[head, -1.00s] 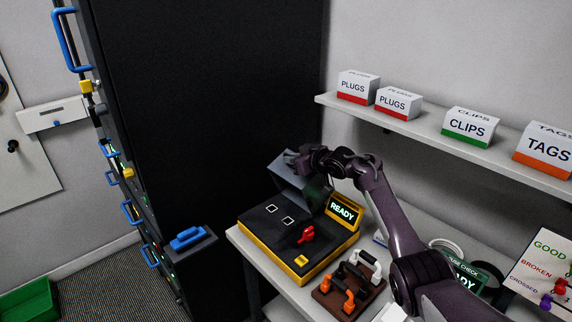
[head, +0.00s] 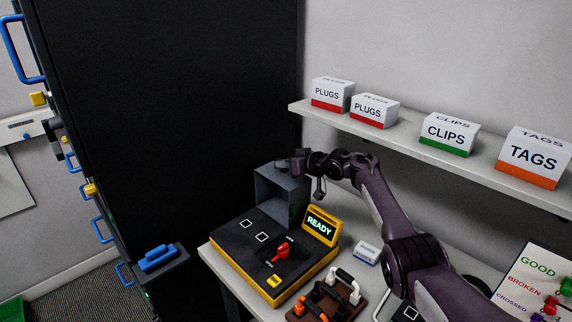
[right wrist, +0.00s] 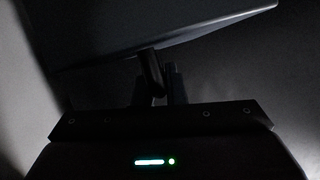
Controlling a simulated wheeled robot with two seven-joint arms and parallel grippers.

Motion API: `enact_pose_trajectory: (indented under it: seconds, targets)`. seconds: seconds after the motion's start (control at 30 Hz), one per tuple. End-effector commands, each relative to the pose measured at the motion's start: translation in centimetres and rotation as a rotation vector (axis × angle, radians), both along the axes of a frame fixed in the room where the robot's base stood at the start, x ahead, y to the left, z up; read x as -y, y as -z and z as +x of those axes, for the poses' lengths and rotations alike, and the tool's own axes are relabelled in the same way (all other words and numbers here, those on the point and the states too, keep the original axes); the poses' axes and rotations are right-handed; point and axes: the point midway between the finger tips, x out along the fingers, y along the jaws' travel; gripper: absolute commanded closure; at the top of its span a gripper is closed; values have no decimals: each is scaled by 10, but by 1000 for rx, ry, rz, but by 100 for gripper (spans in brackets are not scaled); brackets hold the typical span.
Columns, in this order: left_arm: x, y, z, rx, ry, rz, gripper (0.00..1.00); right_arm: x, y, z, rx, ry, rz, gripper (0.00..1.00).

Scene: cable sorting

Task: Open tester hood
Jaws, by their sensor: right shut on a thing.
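The tester (head: 255,262) is a yellow and black box on the bench, with a lit READY display (head: 319,225), a red lever (head: 281,250) and a yellow button. Its grey hood (head: 281,196) stands raised at the tester's back edge, close to upright, with its hollow inside facing forward. My right gripper (head: 292,164) is at the hood's upper edge and is shut on the hood. In the dark right wrist view the fingers (right wrist: 160,88) meet under a broad dark panel, the hood (right wrist: 165,38). The exact grip is hard to see. My left gripper is out of view.
A tall black rack (head: 180,100) with blue handles stands at left. A shelf (head: 400,140) with labelled boxes runs along the wall behind my right arm. A brown rack (head: 328,300) with connectors sits right of the tester.

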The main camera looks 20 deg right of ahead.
Motion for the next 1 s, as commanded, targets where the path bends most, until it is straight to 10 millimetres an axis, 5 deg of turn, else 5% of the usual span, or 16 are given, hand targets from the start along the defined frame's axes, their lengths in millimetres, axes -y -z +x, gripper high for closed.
enact_pose_trajectory:
  seconds: [0.2, 0.23, 0.3, 0.67, 1.0]
  targets:
    - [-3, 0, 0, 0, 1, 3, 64, -3, 3, -1, -2, -9, -2, 100]
    - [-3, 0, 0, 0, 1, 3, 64, -3, 3, -1, -2, -8, -2, 85]
    - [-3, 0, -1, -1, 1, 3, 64, -3, 2, -1, -2, -7, -1, 80]
    - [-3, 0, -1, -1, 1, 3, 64, 1, 0, -3, 0, -3, -2, 80]
    - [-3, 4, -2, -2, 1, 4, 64, 16, -11, -35, 0, -4, -3, 80]
